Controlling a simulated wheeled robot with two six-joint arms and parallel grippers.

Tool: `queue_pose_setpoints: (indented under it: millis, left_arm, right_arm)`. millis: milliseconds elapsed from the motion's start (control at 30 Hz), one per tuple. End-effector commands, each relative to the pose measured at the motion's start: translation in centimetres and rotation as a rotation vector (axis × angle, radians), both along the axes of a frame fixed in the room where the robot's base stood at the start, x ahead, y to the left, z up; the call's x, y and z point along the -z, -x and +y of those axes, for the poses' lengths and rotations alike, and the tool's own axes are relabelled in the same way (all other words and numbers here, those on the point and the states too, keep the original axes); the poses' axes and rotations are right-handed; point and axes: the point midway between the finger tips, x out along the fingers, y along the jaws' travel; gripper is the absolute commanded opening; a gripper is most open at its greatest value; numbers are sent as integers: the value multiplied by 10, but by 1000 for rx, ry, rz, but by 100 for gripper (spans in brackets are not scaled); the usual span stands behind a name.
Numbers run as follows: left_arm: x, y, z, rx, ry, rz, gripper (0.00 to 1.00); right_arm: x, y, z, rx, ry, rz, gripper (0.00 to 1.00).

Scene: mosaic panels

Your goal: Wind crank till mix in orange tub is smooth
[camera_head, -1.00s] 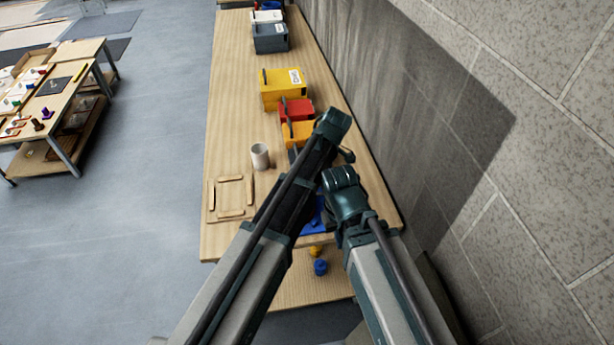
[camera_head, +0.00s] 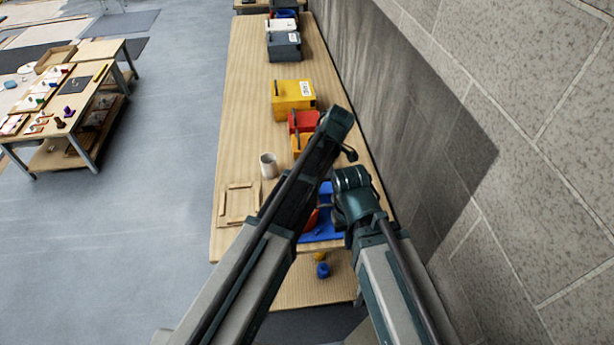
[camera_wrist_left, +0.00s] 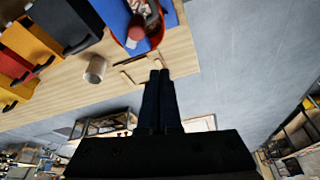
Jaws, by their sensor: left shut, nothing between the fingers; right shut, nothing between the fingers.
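The orange tub (camera_head: 311,219) stands on a blue base (camera_head: 322,232) at the near end of the bench, mostly hidden behind my left arm. In the left wrist view the orange tub (camera_wrist_left: 119,35) shows at the top, with a pale, uneven mix and a reddish part inside. I cannot make out the crank. My left gripper (camera_wrist_left: 160,74) is shut and empty, beside the tub in that view; my arm hides it in the head view. My right gripper is by the blue base at the teal wrist (camera_head: 352,185); its fingertips are hidden.
Red (camera_head: 303,121), yellow (camera_head: 293,95) and grey (camera_head: 284,46) boxes line the bench. A block wall (camera_head: 480,100) runs along the right. Open floor (camera_head: 170,120) is at left.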

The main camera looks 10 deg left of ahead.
Motion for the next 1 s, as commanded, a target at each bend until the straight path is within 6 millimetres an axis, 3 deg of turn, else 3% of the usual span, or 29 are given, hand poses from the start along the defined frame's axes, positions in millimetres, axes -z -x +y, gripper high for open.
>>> queue_pose_setpoints:
  millis: [200,333,467,700,800,1000]
  left_arm:
    - [-6,-2,-1,2,0,1,0]
    - [12,10,0,74,9,28,0]
    - [55,43,3,309,37,108,0]
    - [150,124,6,980,115,291,0]
    - [184,148,2,1212,132,341,0]
    - [231,187,-2,1574,152,408,0]
  right_arm:
    - [-6,0,0,5,-1,0,0]
    - [11,0,0,3,0,0,0]
    - [52,0,0,-3,1,-1,0]
    - [142,-1,0,-21,1,-2,0]
    - [175,-1,0,-27,2,-2,0]
    - [221,-1,-1,-38,3,-3,0]
